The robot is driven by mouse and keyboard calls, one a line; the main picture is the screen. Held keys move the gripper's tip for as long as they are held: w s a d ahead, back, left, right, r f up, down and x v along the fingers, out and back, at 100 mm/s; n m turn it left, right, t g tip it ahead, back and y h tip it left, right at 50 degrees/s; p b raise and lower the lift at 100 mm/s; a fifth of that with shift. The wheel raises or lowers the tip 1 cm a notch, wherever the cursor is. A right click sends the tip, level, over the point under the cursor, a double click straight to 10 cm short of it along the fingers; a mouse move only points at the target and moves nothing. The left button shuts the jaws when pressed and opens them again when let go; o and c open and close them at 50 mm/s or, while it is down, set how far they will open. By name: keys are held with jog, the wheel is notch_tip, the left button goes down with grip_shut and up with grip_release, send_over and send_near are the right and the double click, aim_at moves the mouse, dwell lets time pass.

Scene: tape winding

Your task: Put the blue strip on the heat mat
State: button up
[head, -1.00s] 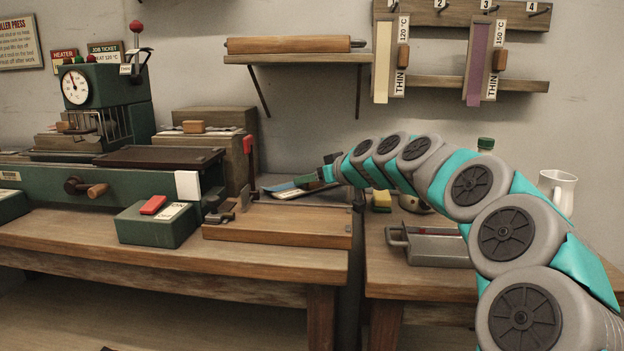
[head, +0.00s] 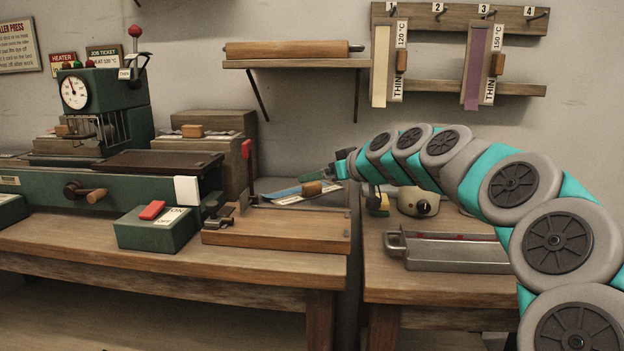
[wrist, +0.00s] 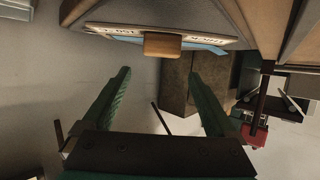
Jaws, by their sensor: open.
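The blue strip (head: 283,193) lies with a white labelled holder and a wooden knob (head: 311,188) at the back of the wooden board with the red-handled lever. In the wrist view, the blue strip (wrist: 207,49) shows at the top behind the knob (wrist: 162,45); the holder's label is partly legible. My gripper (wrist: 160,74) is open and empty, its green fingers apart with the knob beyond their tips. In the head view, my gripper (head: 342,168) is just right of the knob. A dark flat slab (head: 160,162) lies on the green press; I cannot tell whether it is the heat mat.
The lever (head: 247,165) stands left of the strip. A green switch box (head: 158,228) sits in front of the press. A gap separates the two benches. A metal tray (head: 455,252) and a beige device (head: 417,201) are on the right bench. Cream and purple strips hang above.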

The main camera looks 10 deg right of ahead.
jog(key=v, duration=0.7)
jog(key=shift+s+d+b, duration=0.15)
jog(key=shift+b, duration=0.2)
